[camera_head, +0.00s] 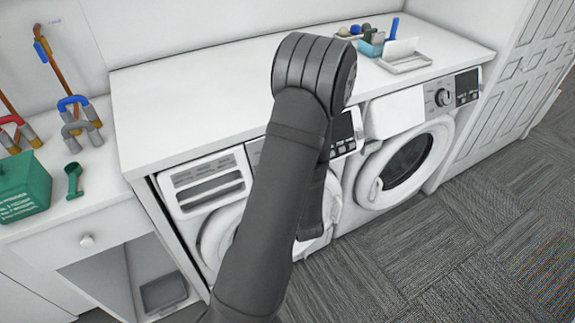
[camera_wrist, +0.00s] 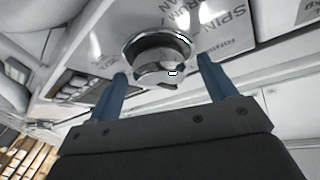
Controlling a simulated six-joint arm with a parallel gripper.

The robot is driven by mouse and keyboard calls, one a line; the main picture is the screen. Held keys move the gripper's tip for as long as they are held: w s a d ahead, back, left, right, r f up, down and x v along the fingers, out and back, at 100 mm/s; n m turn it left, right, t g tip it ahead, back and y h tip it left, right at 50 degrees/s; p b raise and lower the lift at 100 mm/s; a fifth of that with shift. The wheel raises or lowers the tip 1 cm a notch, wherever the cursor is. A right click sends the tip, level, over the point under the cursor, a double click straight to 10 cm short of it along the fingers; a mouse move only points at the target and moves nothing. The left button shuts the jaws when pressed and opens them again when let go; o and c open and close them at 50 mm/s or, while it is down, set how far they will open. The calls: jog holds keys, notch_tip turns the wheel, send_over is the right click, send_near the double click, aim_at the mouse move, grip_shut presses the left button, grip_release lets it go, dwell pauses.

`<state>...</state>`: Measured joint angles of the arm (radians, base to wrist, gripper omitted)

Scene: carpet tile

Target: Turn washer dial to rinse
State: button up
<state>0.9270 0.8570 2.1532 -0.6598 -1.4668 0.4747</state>
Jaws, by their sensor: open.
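The washer dial (camera_wrist: 158,48) is a round knob with a shiny chrome ring, on a panel in the wrist view. Beside it the panel has tilted lettering in which "SPIN" reads clearly; I cannot make out a rinse mark. My gripper (camera_wrist: 162,68) has two blue fingers, open, one toward each side of the dial's lower part. I cannot tell whether they touch it. In the head view my arm covers the middle of the left washer (camera_head: 205,180), hiding its dial and my gripper.
A second washer (camera_head: 400,165) stands to the right, with its own dial (camera_head: 443,97). A white countertop (camera_head: 190,95) runs above both, with a tray (camera_head: 405,63) and small items at the right end. A green box (camera_head: 22,187) and tools sit at left. The carpet in front is clear.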

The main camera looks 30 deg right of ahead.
jog(key=c, duration=1)
jog(key=shift+d+n+y, duration=0.1)
jog(key=shift+n+y, duration=0.2)
jog(key=shift+s+d+f+n+t+y, duration=0.15)
jog(key=shift+n+y, duration=0.9)
jog(key=shift+n, duration=0.9)
jog(key=shift+w+d+r+n+t+y, duration=0.1)
jog(key=shift+d+n+t+y, duration=0.1)
jog(key=shift+n+y, duration=1.3)
jog(key=shift+s+d+f+n+t+y, duration=0.15)
jog(key=shift+n+y, duration=0.5)
jog(key=shift+n, duration=1.7)
jog(key=shift+w+r, duration=0.1)
jog(key=shift+w, duration=0.05)
jog(key=o, duration=1)
